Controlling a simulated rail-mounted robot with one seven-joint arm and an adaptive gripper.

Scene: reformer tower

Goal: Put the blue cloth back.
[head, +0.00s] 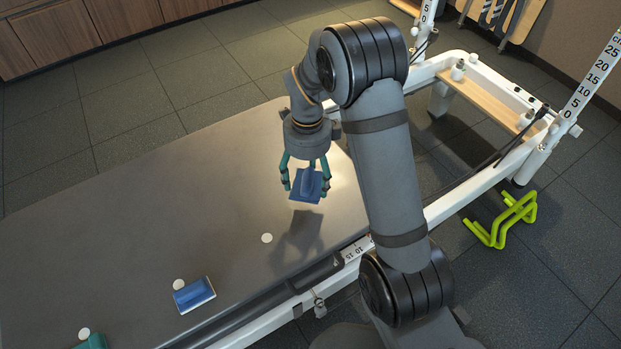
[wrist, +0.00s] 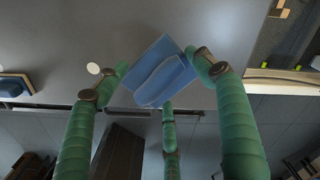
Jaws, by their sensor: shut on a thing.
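The blue cloth (head: 306,187) is held in my gripper (head: 306,176) above the dark grey padded table, with a shadow on the surface below it. In the wrist view the cloth (wrist: 163,70) is a flat blue sheet with a raised fold, between the green fingers of my gripper (wrist: 160,85). The fingers are shut on it; their exact contact points are partly hidden.
A second blue piece (head: 194,294) with a pale edge lies on the padded table (head: 150,190). White discs (head: 267,238) mark the surface. A green object (head: 92,342) is cut off at the lower left. A white frame with a wooden board (head: 490,95) stands right.

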